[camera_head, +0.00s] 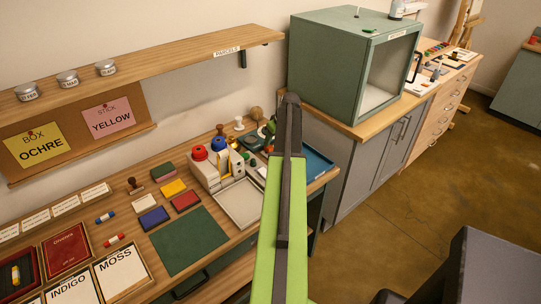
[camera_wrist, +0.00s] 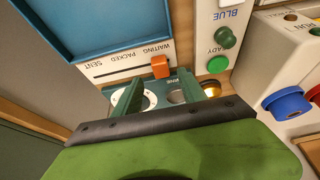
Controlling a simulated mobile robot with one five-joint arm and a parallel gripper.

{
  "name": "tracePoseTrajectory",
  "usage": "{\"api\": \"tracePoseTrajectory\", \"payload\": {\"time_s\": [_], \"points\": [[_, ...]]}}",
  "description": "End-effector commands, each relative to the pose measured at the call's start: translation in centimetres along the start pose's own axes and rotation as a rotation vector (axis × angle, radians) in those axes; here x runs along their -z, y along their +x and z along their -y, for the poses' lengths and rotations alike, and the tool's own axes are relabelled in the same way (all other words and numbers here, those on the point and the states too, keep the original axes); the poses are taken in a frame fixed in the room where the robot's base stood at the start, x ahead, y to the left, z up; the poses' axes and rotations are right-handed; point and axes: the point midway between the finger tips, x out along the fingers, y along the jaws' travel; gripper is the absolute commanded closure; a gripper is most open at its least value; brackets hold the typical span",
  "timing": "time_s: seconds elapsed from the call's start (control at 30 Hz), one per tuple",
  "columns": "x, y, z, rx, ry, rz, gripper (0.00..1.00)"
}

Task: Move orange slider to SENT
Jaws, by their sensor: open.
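The orange slider (camera_wrist: 160,66) shows in the wrist view as a small block on a white strip (camera_wrist: 105,75). The strip reads, upside down, SENT at the left, PACKED in the middle and WAITING at the right. The slider stands at the WAITING end. My gripper (camera_wrist: 161,92) is open, its two green fingers apart and empty. The slider lies just beyond the fingertips, roughly between them in the picture; I see no contact. In the head view my arm hides the slider and the gripper.
A blue tray (camera_wrist: 100,25) lies beyond the strip. Round dials or sockets sit under my fingers. A white panel with a green knob (camera_wrist: 225,38) and a green button (camera_wrist: 218,64) stands to the right, beside a machine with a blue knob (camera_wrist: 288,101). A green cabinet (camera_head: 335,65) stands behind.

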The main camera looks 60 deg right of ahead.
Motion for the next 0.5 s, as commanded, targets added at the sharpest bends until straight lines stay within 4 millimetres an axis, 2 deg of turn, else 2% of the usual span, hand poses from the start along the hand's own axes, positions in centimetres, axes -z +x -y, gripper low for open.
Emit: {"api": "tracePoseTrajectory", "payload": {"time_s": [0.03, 0.2, 0.33, 0.5], "points": [[-0.3, 2.2, 0.0, 0.0, -0.001, 0.0, 0.51], [-0.2, 5.3, 0.0, 0.0, -0.002, 0.0, 0.51], [-0.1, 6.1, 0.0, 0.0, -0.001, 0.0, 0.51], [0.1, 5.9, 0.1, 0.0, -0.001, 0.0, 0.51]]}}
